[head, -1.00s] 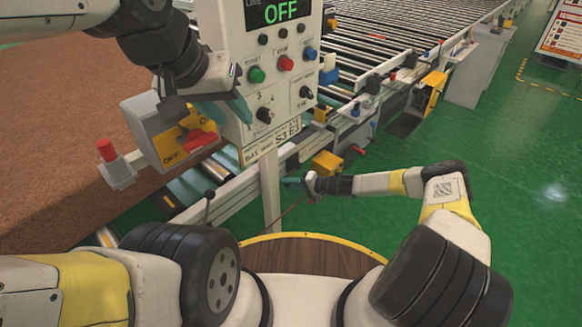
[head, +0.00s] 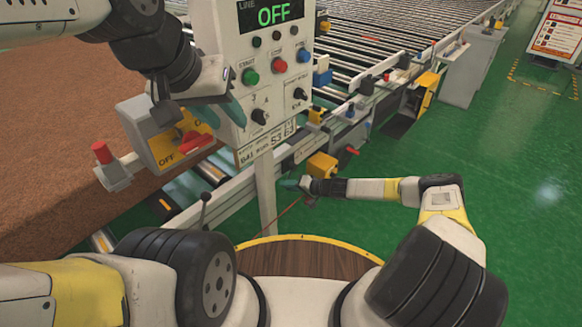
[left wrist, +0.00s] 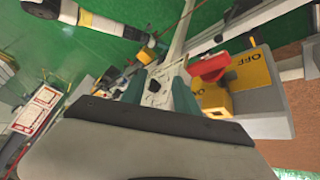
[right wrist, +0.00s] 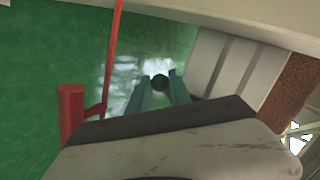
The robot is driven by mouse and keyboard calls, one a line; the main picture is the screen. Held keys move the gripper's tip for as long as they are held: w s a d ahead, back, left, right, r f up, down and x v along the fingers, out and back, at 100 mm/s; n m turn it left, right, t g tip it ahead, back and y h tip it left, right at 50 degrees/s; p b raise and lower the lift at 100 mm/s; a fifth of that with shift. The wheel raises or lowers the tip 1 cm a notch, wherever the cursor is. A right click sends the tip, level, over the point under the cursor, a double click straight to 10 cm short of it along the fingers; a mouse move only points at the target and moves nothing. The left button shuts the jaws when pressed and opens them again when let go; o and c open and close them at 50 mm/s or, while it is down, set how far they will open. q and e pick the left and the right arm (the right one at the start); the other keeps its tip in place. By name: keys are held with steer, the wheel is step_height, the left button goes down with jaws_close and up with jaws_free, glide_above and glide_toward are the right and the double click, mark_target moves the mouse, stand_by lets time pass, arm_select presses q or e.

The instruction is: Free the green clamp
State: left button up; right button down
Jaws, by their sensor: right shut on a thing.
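I cannot clearly make out a green clamp as a whole. In the right wrist view a dark round knob (right wrist: 160,82) sits between the fingertips of my right gripper (right wrist: 159,92), which is shut on it. In the head view this gripper (head: 290,183) is low beside the conveyor's side rail, and what it holds is too small to tell. My left gripper (head: 230,108) is in front of the control panel (head: 270,145). Its teal fingers are apart and empty in the left wrist view (left wrist: 158,82), near the red rotary switch (left wrist: 209,66).
The switch box (head: 165,135) has its red handle by OFF, and the panel display reads OFF. A brown mattress (head: 55,130) lies at left. A red post (right wrist: 71,110) and thin red rod stand near my right gripper. Green floor is free at right.

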steer(key=shift+f, duration=0.15)
steer(key=c, duration=1.5)
jaws_free()
steer(key=v, duration=0.7)
steer(key=shift+s+d+r, duration=0.15)
steer(key=shift+d+r, duration=0.05)
steer(key=shift+d, duration=0.1)
